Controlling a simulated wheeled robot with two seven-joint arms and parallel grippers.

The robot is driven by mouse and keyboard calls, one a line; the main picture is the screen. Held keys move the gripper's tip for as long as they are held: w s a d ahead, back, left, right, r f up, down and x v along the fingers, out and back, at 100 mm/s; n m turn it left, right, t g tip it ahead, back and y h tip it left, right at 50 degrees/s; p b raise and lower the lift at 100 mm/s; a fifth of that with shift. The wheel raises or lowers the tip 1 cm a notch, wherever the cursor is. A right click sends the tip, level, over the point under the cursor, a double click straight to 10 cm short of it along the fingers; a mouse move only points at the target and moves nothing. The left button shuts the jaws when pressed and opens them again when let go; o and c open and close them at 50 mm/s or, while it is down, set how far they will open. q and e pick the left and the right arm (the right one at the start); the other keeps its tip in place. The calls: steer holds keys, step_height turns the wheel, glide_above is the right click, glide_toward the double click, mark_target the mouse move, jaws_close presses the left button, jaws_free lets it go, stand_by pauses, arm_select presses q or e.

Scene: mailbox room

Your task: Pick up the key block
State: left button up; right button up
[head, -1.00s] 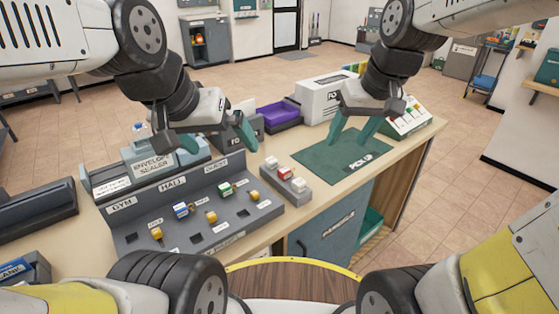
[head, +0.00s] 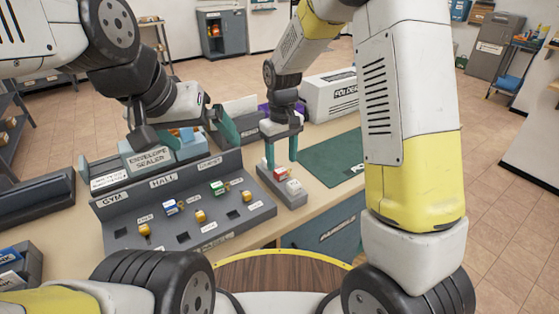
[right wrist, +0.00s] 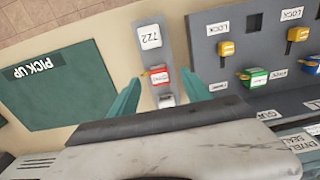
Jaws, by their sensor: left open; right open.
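My right gripper (head: 281,158) is open and points down over the holder, fingers on either side of the row, near the red block; contact cannot be told. My left gripper (head: 198,140) is open above the envelope sealer, holding nothing visible.
A grey panel (head: 215,228) left of the holder carries blue and green blocks and several yellow pieces under GYM, HALL and another label. The envelope sealer (head: 148,158) stands behind it. A green PICK UP mat (head: 335,160) right of the holder is bare where visible.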

mark_target(282, 172)
steer(key=f, duration=0.5)
steer(key=shift+w+f, duration=0.2)
steer(key=shift+f, duration=0.2)
jaws_close()
